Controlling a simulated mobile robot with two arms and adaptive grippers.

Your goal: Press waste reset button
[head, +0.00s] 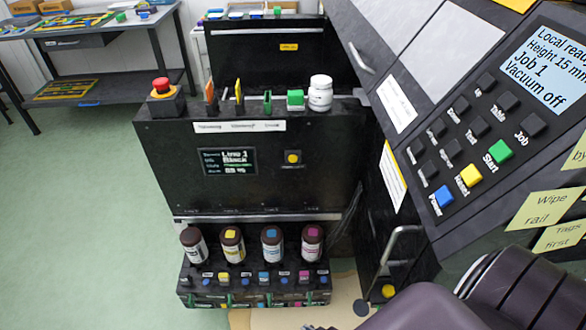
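A yellow round button (292,157) sits on the front of the black ink unit (180,165), right of its small display (229,161). A second yellow button (388,290) shows low down beside the printer's handle. I cannot read a label that tells which of them is the waste reset button. Neither of my grippers is in view. A dark arm part of mine fills the lower right corner and hides what lies behind it.
Several ink bottles (232,246) stand in a black rack (254,285) below the unit. A red emergency knob (161,85) and a white bottle (320,94) stand on top. The printer's control panel (480,130) is at right. Green floor (80,220) is clear at left.

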